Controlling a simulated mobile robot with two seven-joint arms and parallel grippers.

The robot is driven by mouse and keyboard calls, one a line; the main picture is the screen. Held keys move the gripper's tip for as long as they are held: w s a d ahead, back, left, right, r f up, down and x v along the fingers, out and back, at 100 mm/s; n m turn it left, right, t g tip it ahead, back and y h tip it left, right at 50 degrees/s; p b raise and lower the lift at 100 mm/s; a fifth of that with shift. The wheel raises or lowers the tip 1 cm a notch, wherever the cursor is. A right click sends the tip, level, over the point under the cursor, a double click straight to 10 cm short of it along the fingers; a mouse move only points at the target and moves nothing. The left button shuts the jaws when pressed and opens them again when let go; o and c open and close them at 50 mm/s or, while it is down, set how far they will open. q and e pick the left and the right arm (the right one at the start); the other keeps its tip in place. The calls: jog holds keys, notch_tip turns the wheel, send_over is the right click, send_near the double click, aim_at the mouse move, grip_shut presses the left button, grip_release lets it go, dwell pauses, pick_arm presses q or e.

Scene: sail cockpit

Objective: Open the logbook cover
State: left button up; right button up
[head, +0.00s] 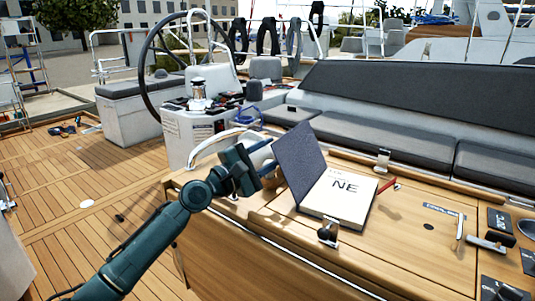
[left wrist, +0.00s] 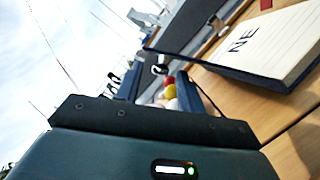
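The logbook (head: 338,196) lies on the wooden cockpit table, its white page marked "NE" facing up. Its dark blue-grey cover (head: 300,165) stands raised along the page's left edge, leaning left. The logbook also shows at the upper right of the left wrist view (left wrist: 270,42). My left gripper (head: 270,158) is just left of the raised cover, fingers pointing toward it. In the left wrist view the two dark fingers (left wrist: 160,88) are apart, with no object visibly held between them. Whether a finger touches the cover is unclear. My right gripper is out of view.
A red pencil-like item (head: 387,186) lies right of the logbook. A metal latch (head: 328,232) is at the table's front edge and another fitting (head: 383,160) behind. A winch handle (head: 490,241) lies at right. The steering wheel and pedestal (head: 195,130) stand behind my left arm.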

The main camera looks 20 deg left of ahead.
pick_arm(q)
grip_shut()
dwell(0.3)
dwell(0.3)
